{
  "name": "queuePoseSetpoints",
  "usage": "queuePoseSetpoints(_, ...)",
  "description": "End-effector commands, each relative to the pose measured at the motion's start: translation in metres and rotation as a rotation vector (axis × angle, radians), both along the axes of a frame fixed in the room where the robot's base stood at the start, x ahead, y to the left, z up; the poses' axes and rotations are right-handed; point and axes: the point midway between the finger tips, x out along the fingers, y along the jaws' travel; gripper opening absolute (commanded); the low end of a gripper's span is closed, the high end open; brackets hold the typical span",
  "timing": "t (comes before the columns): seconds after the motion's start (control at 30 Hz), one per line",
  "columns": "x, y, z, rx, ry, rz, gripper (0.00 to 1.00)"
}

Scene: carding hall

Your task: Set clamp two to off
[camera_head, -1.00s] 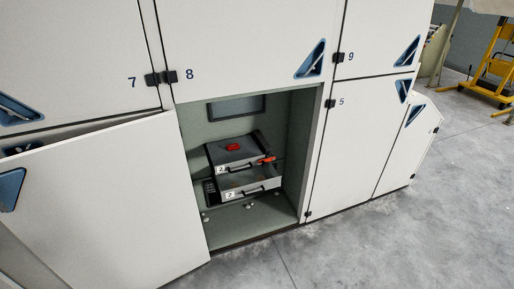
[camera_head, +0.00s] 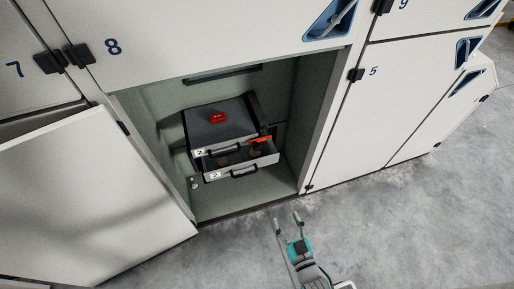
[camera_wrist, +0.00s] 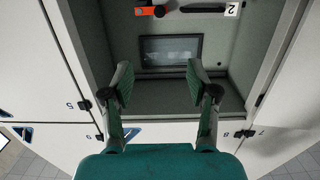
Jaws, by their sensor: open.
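Inside an open cabinet bay stands a grey and black unit (camera_head: 222,125) with a red part (camera_head: 217,117) on top and "2" labels on its front. A drawer-like lower part (camera_head: 240,162) juts out at its front. An orange lever (camera_head: 259,140) lies at its right side; it also shows in the wrist view (camera_wrist: 150,11), beside a dark handle and a "2" label. I cannot tell which part is clamp two or its setting. My gripper (camera_head: 286,219) is open and empty, in front of the bay and below the unit in the picture. Its spread fingers (camera_wrist: 160,82) show in the wrist view.
An open door (camera_head: 85,200) stands left of the bay. Closed panels (camera_head: 375,110) with blue recessed handles stand to the right. A bay side wall (camera_head: 318,120) edges the opening. The concrete floor (camera_head: 400,215) is clear at the right.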

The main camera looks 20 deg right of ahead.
Motion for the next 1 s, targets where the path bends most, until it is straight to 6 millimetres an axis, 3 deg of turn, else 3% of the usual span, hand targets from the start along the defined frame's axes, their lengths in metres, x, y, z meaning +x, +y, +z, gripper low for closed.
queuePoseSetpoints(0.03,0.024,0.0,-0.006,0.0,-0.014,0.0,0.59)
queuePoseSetpoints(0.2,0.097,0.0,-0.021,0.0,-0.051,0.0,0.59)
queuePoseSetpoints(0.43,0.179,0.0,-0.024,0.0,-0.09,0.0,0.59)
queuePoseSetpoints(0.57,0.204,0.0,-0.023,0.0,-0.101,0.0,0.59)
queuePoseSetpoints(0.83,0.228,0.0,-0.022,0.0,-0.106,0.0,0.59)
queuePoseSetpoints(1.0,0.254,0.0,-0.021,0.0,-0.106,0.0,0.59)
